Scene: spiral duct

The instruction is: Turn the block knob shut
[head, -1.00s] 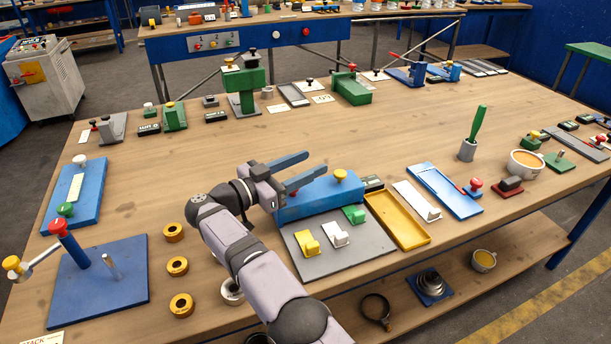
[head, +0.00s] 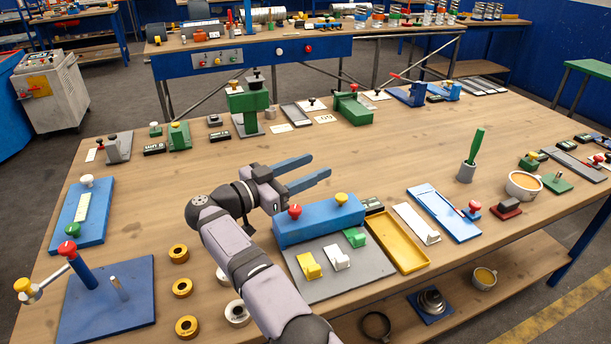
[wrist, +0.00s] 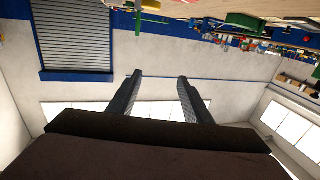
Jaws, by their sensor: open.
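A long blue block (head: 320,222) sits at the table's front middle, behind a grey plate. It carries a red knob (head: 295,211) at its left and a yellow knob (head: 341,198) at its right. I cannot tell which of them is the block knob. My gripper (head: 320,166) is open and empty, with its blue fingers pointing right, above and beyond the block in the head view. It touches neither knob. In the wrist view both fingers (wrist: 160,78) stand apart with nothing between them. That view looks across the room, and the block is not in it.
The grey plate (head: 318,289) in front of the block holds yellow, white and green pieces. A yellow tray (head: 420,261) is to its right. Gold rings (head: 182,287) lie left of my arm. Bare tabletop (head: 390,150) lies beyond the gripper.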

